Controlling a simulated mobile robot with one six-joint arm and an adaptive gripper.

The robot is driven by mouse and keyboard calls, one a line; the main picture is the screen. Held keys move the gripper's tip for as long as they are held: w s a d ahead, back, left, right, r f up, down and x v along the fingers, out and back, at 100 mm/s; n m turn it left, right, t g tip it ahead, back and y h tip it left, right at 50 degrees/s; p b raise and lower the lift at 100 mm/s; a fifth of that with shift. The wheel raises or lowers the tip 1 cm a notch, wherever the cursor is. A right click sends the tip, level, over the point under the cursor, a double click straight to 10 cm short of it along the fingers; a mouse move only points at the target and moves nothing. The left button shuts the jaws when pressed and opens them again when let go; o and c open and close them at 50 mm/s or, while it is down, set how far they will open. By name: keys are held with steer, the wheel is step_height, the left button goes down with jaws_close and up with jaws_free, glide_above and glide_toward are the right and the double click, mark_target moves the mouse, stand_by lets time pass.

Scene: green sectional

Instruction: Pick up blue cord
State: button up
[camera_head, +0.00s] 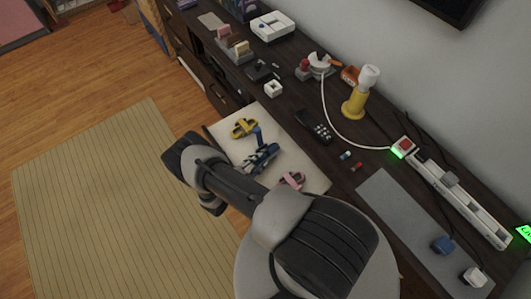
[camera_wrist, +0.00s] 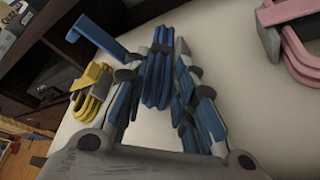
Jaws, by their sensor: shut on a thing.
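The blue cord (camera_wrist: 157,82) is a folded bundle with a flat blue end (camera_wrist: 99,40) sticking out to the upper left. My gripper (camera_wrist: 157,72) is shut on the bundle, with a finger on each side, in the wrist view. In the head view the blue cord (camera_head: 258,138) shows over the pale surface, between a yellow cord and a pink cord. My arm covers part of the area in front of it. I cannot tell whether the cord touches the surface.
The yellow cord (camera_head: 243,127) and pink cord (camera_head: 291,180) lie close by on the pale surface (camera_head: 308,166). A black phone (camera_head: 315,125), a yellow lamp-like object (camera_head: 359,95) and a white power strip (camera_head: 458,198) are on the dark desk behind.

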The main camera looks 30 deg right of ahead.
jaws_close()
